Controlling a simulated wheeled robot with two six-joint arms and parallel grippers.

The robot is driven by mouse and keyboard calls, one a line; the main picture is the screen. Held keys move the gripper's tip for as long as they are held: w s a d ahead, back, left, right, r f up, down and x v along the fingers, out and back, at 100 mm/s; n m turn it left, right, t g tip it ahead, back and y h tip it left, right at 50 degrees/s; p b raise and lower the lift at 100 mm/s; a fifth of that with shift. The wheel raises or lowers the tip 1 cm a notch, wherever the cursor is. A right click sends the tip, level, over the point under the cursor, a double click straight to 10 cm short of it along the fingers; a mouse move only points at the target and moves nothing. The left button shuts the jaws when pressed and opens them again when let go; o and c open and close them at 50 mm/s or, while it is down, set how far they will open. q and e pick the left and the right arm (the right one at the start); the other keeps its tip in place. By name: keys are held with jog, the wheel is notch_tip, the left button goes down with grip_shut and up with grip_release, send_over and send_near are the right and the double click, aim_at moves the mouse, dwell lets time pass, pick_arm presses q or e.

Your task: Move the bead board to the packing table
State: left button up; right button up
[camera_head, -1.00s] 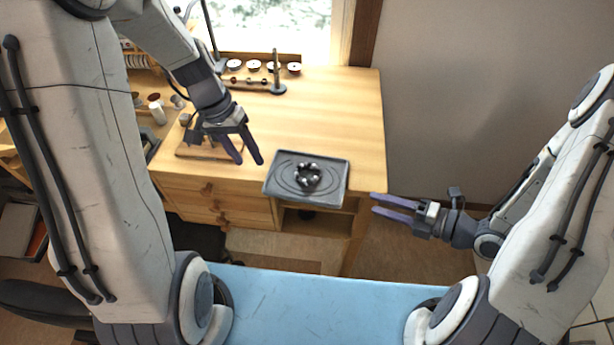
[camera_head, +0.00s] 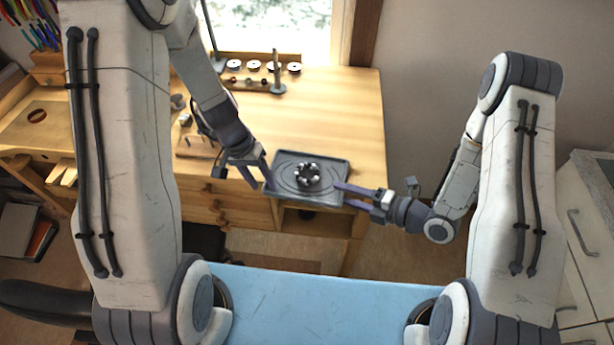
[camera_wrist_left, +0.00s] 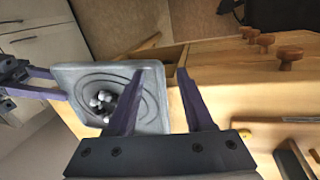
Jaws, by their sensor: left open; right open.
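The bead board (camera_head: 326,170) is a grey tray with curved grooves and a cluster of dark and pale beads (camera_head: 308,175) at its middle. It lies at the front edge of the wooden desk. My left gripper (camera_head: 264,188) is open at the board's left edge. In the left wrist view its fingers (camera_wrist_left: 165,72) show one on each side of the line of the board's (camera_wrist_left: 75,78) rim; I cannot tell if they touch it. My right gripper (camera_head: 342,194) is open at the board's right edge, fingertips close to or around the rim. I cannot tell which surface is the packing table.
The wooden desk (camera_head: 345,110) has clear top behind the board. A rack with several spools (camera_head: 254,66) and a small post (camera_head: 277,72) stand at the back. A small wooden stand (camera_head: 198,146) is left of my left gripper. Drawers with knobs (camera_wrist_left: 290,53) lie below.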

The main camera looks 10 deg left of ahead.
pick_arm(q)
grip_shut()
pick_arm(e)
grip_shut()
